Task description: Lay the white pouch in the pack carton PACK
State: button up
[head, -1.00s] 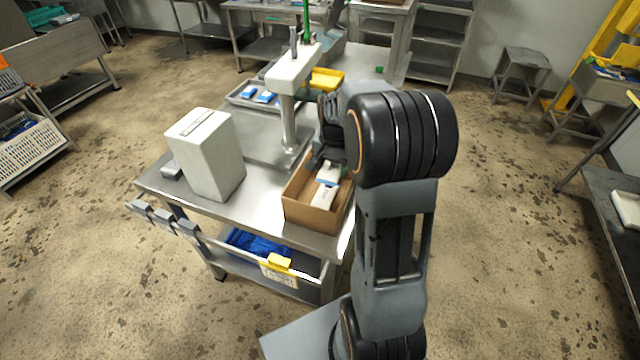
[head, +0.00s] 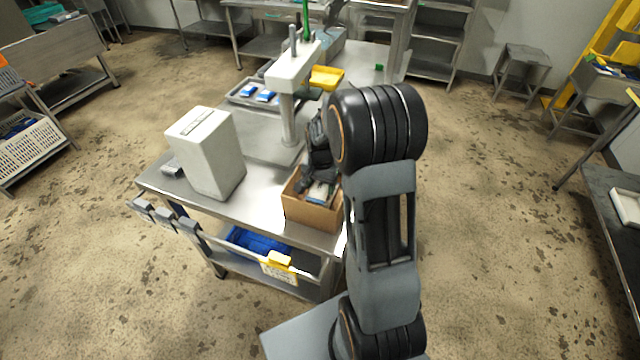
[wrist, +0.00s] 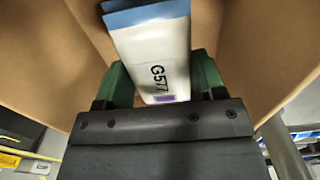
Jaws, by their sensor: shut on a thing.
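The white pouch (wrist: 155,50) has a blue band at its far end and the print G577. In the wrist view it lies between the two green fingers of my gripper (wrist: 162,80), which is shut on it. The pack carton (head: 308,213) is an open brown box at the table's front right corner. Its brown walls (wrist: 245,45) surround the pouch in the wrist view. In the head view my gripper (head: 319,182) reaches down into the carton, and some white shows under it. Whether the pouch touches the carton floor is hidden.
A tall pale box-shaped unit (head: 207,155) stands left of the carton. A post-mounted machine (head: 290,105) is behind it. A grey tray (head: 243,96) with blue-and-white packs and a yellow tray (head: 326,78) lie further back. A blue-lined bin (head: 258,243) sits below the table.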

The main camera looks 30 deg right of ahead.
aim_at(321, 184)
jog(key=shift+f+b, duration=0.3)
jog(key=o, duration=1)
jog(key=shift+c, duration=0.2)
jog(key=shift+r+p, duration=0.5)
jog(key=shift+r, duration=0.05)
notch_tip(321, 184, up, 10)
jog(key=s+a+r+n+t, duration=0.2)
jog(key=s+a+n, duration=0.2)
jog(key=s, duration=0.4)
jog(key=s+a+r+n+t, duration=0.2)
jog(key=s+a+n, duration=0.3)
jog(key=s, duration=0.3)
jog(key=shift+a+r+n+b, duration=0.25)
jog(key=shift+a+n+b, duration=0.05)
jog(key=shift+a+b, duration=0.1)
